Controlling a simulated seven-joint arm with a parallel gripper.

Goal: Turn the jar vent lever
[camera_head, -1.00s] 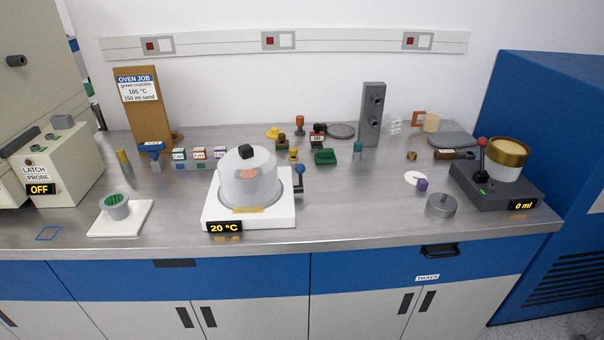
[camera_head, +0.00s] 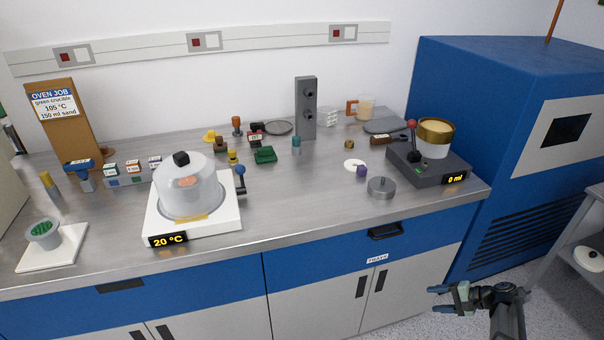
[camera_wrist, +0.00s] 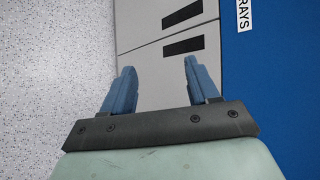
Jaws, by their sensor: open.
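The jar (camera_head: 184,190) is a clear dome with a black knob, standing on a white base (camera_head: 215,220) with a "20 °C" display in the head view. The lever (camera_head: 240,183) with a blue ball top rises upright from a dark mount at the base's right side. My gripper (camera_head: 434,298) is at the lower right of the head view, in front of the bench and far from the lever. In the wrist view my gripper (camera_wrist: 158,82) shows two blue fingers spread apart with nothing between them. Neither jar nor lever shows in the wrist view.
A dispenser (camera_head: 428,165) with a red-ball lever and "0 ml" display stands at the bench's right. A white pad with a crucible (camera_head: 43,234) is at the left. A drawer handle (camera_head: 386,231) sticks out in front.

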